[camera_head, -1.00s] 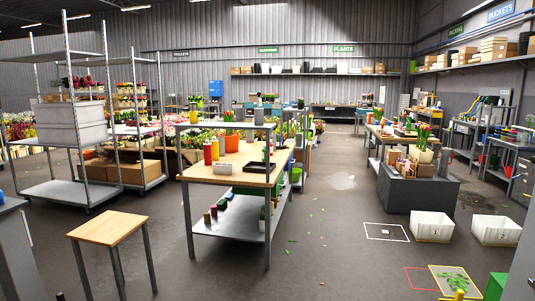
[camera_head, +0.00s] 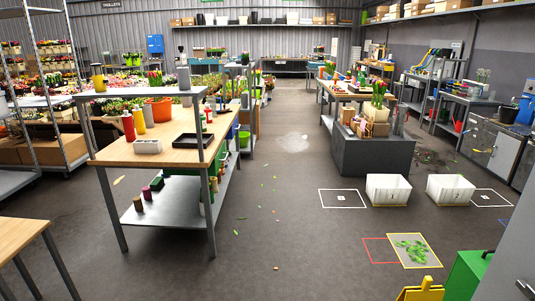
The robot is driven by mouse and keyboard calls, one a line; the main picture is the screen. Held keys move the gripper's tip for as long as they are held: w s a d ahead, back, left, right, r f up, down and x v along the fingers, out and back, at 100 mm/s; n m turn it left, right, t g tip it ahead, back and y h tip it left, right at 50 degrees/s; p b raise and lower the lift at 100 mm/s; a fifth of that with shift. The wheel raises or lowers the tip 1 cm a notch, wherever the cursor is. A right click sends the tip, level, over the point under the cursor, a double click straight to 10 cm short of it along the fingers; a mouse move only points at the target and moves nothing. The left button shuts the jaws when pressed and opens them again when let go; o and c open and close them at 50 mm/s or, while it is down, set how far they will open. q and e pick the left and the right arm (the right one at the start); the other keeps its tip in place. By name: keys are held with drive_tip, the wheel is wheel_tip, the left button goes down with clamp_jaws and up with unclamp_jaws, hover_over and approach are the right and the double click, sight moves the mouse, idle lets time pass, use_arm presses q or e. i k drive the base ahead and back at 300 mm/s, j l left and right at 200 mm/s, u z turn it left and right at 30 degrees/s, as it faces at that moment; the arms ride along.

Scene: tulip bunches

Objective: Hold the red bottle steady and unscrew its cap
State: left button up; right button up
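A red bottle (camera_head: 128,126) stands upright on the wooden top of a workbench (camera_head: 165,152), near its left side. Its cap is too small to make out clearly. A yellow bottle (camera_head: 139,121) stands close beside it on the right. A smaller red item (camera_head: 209,114) stands further right on the same bench, partly behind a bench post. Neither of my grippers shows in the view.
On the bench are a white block with holes (camera_head: 147,147), a black tray (camera_head: 194,141) and an orange pot (camera_head: 159,109). White crates (camera_head: 388,190) and a yellow floor sign (camera_head: 420,291) are on the right. The middle floor is mostly clear.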

sight(207, 111)
drive_tip(key=i+z, duration=0.1)
drive_tip(key=i, duration=4.85)
drive_tip(key=i+u, duration=0.25)
drive_tip(key=i, duration=0.35)
drive_tip(key=i+l+u, duration=0.15)
drive_tip(key=i+u, duration=0.15)
drive_tip(key=i, duration=0.25)
